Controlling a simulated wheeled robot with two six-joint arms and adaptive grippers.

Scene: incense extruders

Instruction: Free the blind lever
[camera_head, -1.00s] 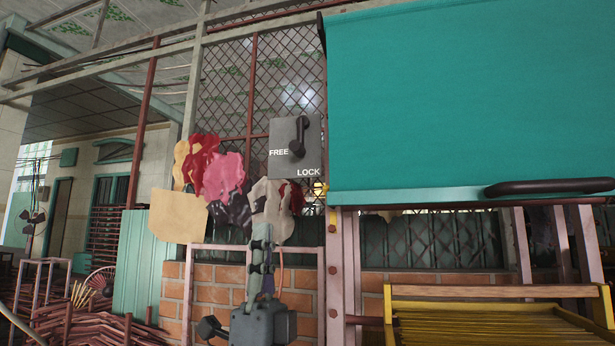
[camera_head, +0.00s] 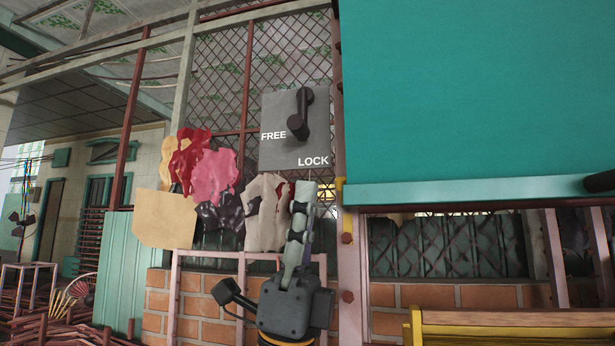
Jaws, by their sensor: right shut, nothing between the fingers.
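The blind lever (camera_head: 300,116) is a black crank on a grey plate (camera_head: 278,108), which carries FREE at its left and LOCK at its lower right. The lever hangs down from its pivot, its knob end leaning slightly left, above and between the two words. My right gripper (camera_head: 305,187) is shut and empty, pointing up just below the plate's lower edge; it appears apart from the lever. The teal blind (camera_head: 480,100) hangs down at the right, with part of its dark handle (camera_head: 602,182) at the picture's edge. My left gripper is not in view.
A mesh screen (camera_head: 220,90) stands behind the plate. Coloured cloths or sheets (camera_head: 212,175) hang left of my right gripper. A pink post (camera_head: 350,270) stands close at its right, with a low brick wall (camera_head: 210,305) behind. A yellow frame (camera_head: 510,325) is at lower right.

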